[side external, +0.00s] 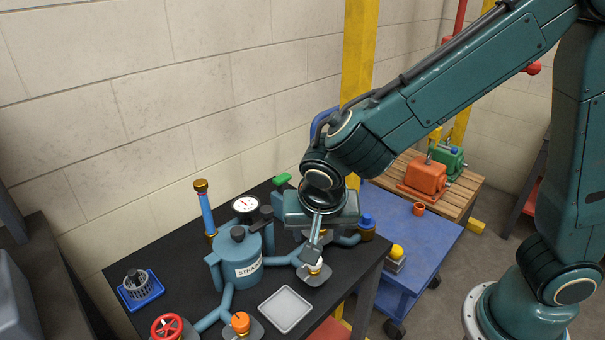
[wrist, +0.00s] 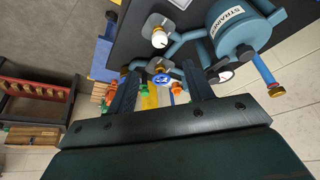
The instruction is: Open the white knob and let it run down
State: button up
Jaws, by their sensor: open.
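The white knob (side external: 316,265) sits on a grey plate at the end of a blue pipe branch, right of the blue pot marked "STRAINER" (side external: 238,258). The knob also shows in the wrist view (wrist: 159,40), above and beyond my fingertips. The pot is at the upper right there (wrist: 232,32). My gripper (side external: 312,252) points down close over the knob in the side view and partly covers it. In the wrist view its fingers (wrist: 160,67) are spread apart with nothing held between them. I cannot tell whether a finger touches the knob.
A white tray (side external: 286,309) lies in front of the pot. An orange knob (side external: 240,322), a red handwheel (side external: 166,326) and a blue-capped fitting (side external: 367,222) are nearby. A gauge (side external: 246,205) and a blue column (side external: 206,212) stand behind. A blue cart (side external: 420,245) is at right.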

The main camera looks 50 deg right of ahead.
jog(key=shift+x, duration=6.85)
jog(key=c, duration=0.9)
